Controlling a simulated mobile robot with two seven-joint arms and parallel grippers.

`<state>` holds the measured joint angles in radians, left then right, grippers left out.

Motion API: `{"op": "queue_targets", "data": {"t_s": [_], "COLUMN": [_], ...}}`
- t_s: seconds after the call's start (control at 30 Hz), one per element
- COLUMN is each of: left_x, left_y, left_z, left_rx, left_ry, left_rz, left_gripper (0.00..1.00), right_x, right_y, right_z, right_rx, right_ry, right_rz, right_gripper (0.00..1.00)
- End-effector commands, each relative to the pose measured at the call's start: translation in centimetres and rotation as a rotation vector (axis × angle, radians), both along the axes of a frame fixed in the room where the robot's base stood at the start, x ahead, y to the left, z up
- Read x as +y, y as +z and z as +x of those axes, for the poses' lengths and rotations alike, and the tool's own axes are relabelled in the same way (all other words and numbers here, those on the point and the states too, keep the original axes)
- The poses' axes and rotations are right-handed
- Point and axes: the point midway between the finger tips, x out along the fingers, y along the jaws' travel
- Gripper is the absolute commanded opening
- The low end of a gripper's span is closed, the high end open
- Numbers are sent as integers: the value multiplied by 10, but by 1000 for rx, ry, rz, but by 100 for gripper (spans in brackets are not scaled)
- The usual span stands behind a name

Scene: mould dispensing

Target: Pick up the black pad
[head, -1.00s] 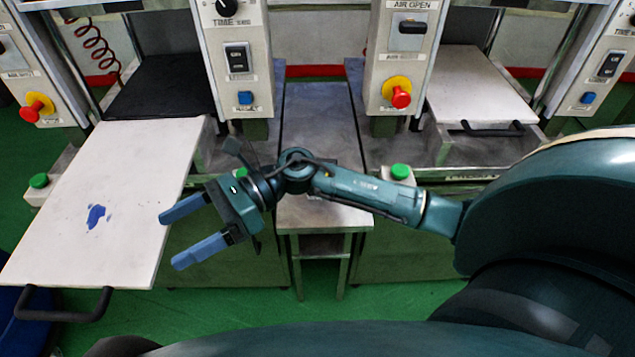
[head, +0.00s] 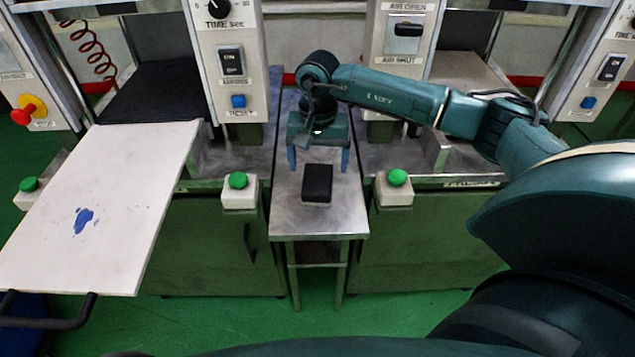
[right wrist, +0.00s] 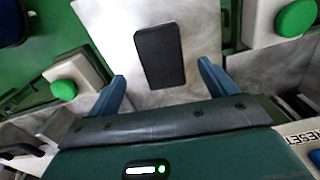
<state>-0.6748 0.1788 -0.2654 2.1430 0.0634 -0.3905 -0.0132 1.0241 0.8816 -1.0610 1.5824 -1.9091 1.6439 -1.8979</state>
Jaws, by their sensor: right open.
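The black pad (head: 317,183) lies on the narrow metal table (head: 300,222) between the two machines. It also shows in the right wrist view (right wrist: 160,56), ahead of my fingers and roughly between their lines. My right gripper (head: 318,168) is open and empty, with its blue fingers pointing down behind the pad. In the right wrist view my right gripper (right wrist: 163,82) has one finger on each side, apart from the pad. I cannot tell its exact height above the table. My left gripper is not in view.
A white board (head: 110,190) with a blue patch (head: 83,220) and a black handle sticks out at the left. Green-button boxes flank the table on the left (head: 239,190) and right (head: 396,190). Machine control panels (head: 232,60) stand behind. Open green floor lies in front.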

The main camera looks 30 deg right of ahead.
Motion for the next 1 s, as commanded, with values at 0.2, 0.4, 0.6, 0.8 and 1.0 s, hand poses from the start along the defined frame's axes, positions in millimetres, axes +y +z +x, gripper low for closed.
{"op": "queue_targets", "data": {"t_s": [0.2,0.4,0.6,0.8,1.0], "left_x": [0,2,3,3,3], "left_y": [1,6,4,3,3], "left_z": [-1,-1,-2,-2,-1], "left_rx": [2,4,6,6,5], "left_ry": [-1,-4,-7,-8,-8], "left_rz": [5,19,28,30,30], "left_gripper": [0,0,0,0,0], "right_x": [1,4,4,3,3], "right_y": [-16,-45,-63,-63,-63], "right_z": [-1,-2,-2,-1,-1], "right_rx": [2,3,-1,-2,-2], "right_ry": [0,-1,0,0,0], "right_rz": [1,2,3,2,2], "right_gripper": [85,85,85,85,68]}}
